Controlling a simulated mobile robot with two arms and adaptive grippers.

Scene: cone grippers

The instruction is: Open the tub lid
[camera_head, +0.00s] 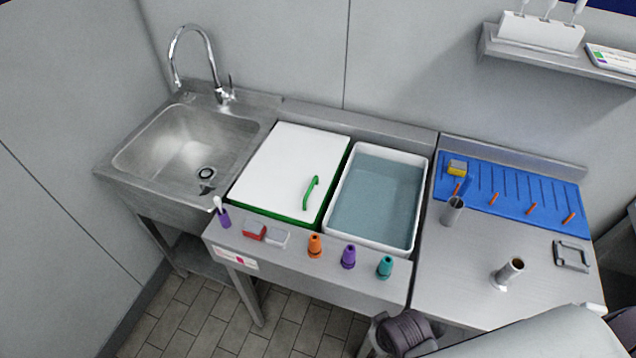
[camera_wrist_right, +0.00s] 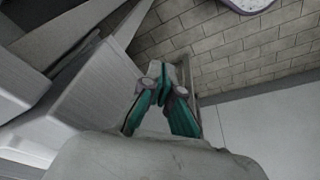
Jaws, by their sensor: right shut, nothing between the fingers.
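A white tub lid (camera_head: 287,165) with a green rim lies flat and shut on the left basin of the counter. Its green bar handle (camera_head: 311,192) stands near the lid's right side. What is under the lid is hidden. My right gripper (camera_wrist_right: 168,72) shows in the right wrist view with teal fingers brought together, holding nothing. It is away from the lid, with the floor and a steel counter side behind it. In the head view only part of my right arm shows at the bottom right. My left gripper is not in view.
An open white tub of bluish water (camera_head: 375,201) stands right of the lid. Orange (camera_head: 314,245), purple (camera_head: 348,256) and teal (camera_head: 385,267) cones line the front ledge, with a red-and-white block (camera_head: 265,235). A sink (camera_head: 190,150) is left; a blue pegboard (camera_head: 515,200) is right.

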